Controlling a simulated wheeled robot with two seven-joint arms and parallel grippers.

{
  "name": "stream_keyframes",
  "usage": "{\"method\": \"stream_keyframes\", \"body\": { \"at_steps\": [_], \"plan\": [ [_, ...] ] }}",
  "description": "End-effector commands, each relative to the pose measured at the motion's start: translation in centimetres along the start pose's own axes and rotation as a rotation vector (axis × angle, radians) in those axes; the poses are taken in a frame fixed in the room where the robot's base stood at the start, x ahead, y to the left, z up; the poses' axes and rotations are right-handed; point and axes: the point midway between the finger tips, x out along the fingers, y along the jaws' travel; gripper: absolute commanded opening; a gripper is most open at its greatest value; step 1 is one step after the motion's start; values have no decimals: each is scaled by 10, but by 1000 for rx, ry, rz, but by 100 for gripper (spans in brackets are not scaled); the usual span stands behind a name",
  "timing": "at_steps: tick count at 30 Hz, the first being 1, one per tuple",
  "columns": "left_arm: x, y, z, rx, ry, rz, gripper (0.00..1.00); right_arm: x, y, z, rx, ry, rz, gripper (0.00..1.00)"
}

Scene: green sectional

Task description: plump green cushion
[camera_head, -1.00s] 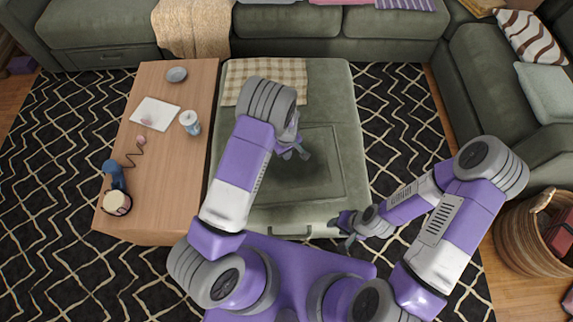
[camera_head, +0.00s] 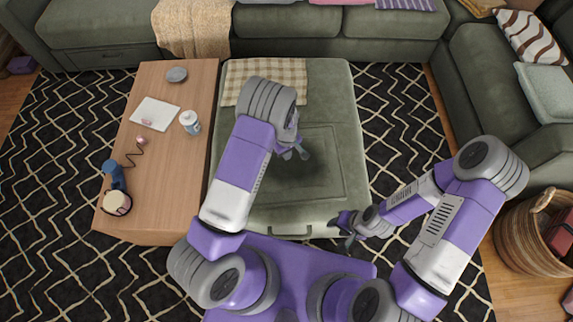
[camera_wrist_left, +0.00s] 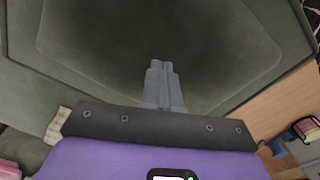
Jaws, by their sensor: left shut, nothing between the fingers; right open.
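A flat, dark green square with a raised edge (camera_head: 325,150) lies on the green ottoman (camera_head: 335,85). I cannot tell whether it is a cushion or part of the ottoman's top. My left gripper (camera_head: 303,154) is above this square, shut and empty. In the left wrist view its fingertips (camera_wrist_left: 159,65) are together over the dark green surface (camera_wrist_left: 100,40). A pale green cushion (camera_head: 548,90) leans on the right-hand sofa, away from both grippers. My right gripper (camera_head: 345,231) is open and empty near the ottoman's front right corner.
A checked cloth (camera_head: 275,72) lies at the ottoman's back. A wicker basket (camera_head: 518,235) stands at right.

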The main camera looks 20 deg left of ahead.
Motion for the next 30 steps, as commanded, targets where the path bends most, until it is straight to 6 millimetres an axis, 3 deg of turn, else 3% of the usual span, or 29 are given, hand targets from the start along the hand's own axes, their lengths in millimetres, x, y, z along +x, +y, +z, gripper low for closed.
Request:
{"method": "stream_keyframes", "body": {
  "at_steps": [14, 30],
  "plan": [
    [1, 0, 0, 0, 0, 0, 0, 1, 0, 0, 0, 0, 0, 43],
    [17, 0, 0, 0, 0, 0, 0, 12, 4, 0, 0, 0, 0, 43]
  ]
}}
